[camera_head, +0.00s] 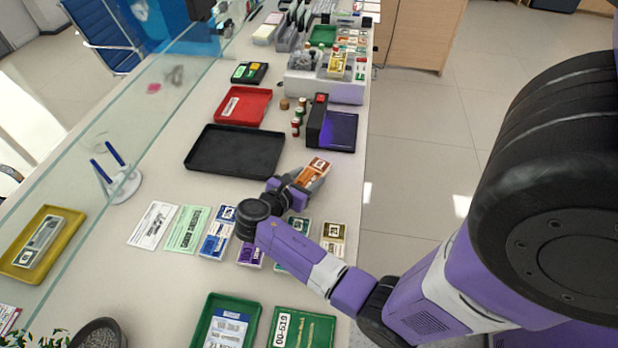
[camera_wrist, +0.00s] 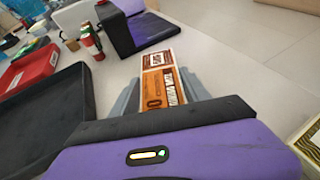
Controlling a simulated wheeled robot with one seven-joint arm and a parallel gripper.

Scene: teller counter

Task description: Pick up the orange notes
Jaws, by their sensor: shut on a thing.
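The orange notes (camera_head: 314,171) are a small banded bundle, held at the end of my arm over the counter. In the wrist view the orange notes (camera_wrist: 161,88) stick out between the two grey fingers of my gripper (camera_wrist: 160,95). My gripper (camera_head: 308,179) is shut on them. Its fingers lie on both sides of the bundle, and the near end of the bundle is hidden by the gripper body. I cannot tell whether the bundle touches the counter.
A black tray (camera_head: 232,152) and a red tray (camera_head: 243,107) lie to the left. A dark device with a purple-lit plate (camera_head: 340,131) stands beyond my gripper. Other note bundles (camera_head: 333,234) lie nearer. A glass screen (camera_head: 130,115) runs along the left. The counter's right edge is close.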

